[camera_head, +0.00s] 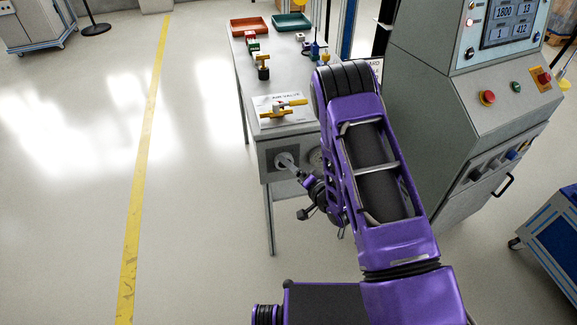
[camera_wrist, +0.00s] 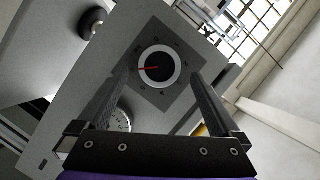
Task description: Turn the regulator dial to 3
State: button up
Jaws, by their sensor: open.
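The regulator dial (camera_wrist: 158,66) has a dark centre, a pale ring and a red pointer, and sits on a dark square plate in the wrist view. The pointer points left in that view; the marks around it are too small to read. In the head view the dial (camera_head: 283,160) is on the front of the workbench, partly hidden. My gripper (camera_wrist: 161,76) is open, with one finger on each side of the dial in the wrist view. I cannot tell whether they touch it. In the head view my gripper (camera_head: 297,171) is close in front of the dial.
A round gauge (camera_wrist: 122,120) is beside the dial, partly behind a finger. The workbench (camera_head: 243,75) carries a yellow-handled air valve (camera_head: 285,108), a red tray (camera_head: 250,26) and a green tray (camera_head: 292,22). A grey control console (camera_head: 430,110) stands right of my arm. Floor is clear on the left.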

jog(key=shift+x, duration=1.25)
jog(key=c, duration=1.3)
